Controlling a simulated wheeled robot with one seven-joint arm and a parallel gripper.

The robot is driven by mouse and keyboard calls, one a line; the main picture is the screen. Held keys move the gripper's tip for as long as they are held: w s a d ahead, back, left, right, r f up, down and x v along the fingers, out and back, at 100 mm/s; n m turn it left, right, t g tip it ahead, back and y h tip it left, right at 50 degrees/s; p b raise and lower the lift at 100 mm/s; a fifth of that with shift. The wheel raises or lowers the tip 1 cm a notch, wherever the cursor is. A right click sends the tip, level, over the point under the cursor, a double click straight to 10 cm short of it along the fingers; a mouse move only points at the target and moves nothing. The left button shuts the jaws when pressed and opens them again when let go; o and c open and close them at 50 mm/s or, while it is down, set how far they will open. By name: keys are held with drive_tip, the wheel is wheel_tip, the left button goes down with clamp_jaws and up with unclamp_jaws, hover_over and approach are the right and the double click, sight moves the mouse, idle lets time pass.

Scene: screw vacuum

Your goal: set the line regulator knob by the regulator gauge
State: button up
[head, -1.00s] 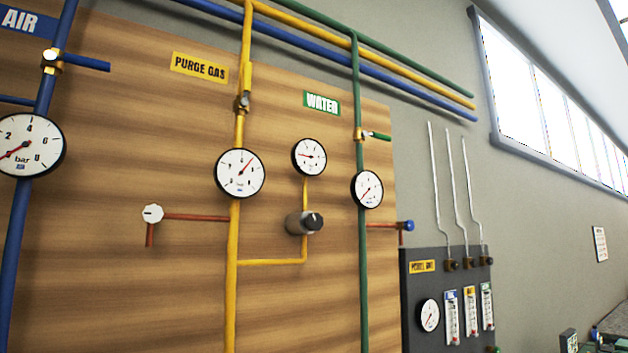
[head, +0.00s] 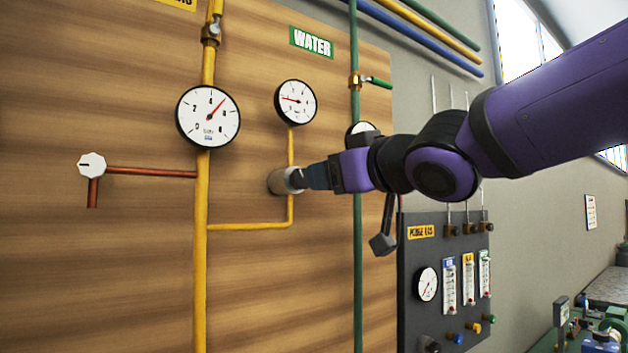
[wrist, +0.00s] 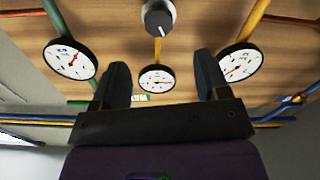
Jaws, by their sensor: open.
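The line regulator is a grey cylinder with a dark knob on the yellow branch pipe. In the head view its grey body (head: 279,181) shows, with the knob's front largely hidden by my gripper (head: 308,178). In the wrist view, which is upside down, the knob (wrist: 158,20) shows a white mark and lies beyond the fingertips, between their lines. My gripper (wrist: 162,62) is open, with nothing between its fingers. The small regulator gauge (head: 295,102) is above the knob, its red needle pointing left; it also shows in the wrist view (wrist: 156,78).
The larger purge gas gauge (head: 208,117) is on the yellow pipe at left. The green water pipe (head: 357,260) runs right of the knob, its gauge (head: 360,128) partly covered by my arm. A white-handled valve (head: 91,165) sticks out at left. A dark flowmeter panel (head: 425,250) stands at right.

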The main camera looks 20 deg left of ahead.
sight(303, 179)
drive_tip(key=x, duration=1)
drive_tip(key=shift+w, duration=0.15)
drive_tip(key=c, duration=0.9)
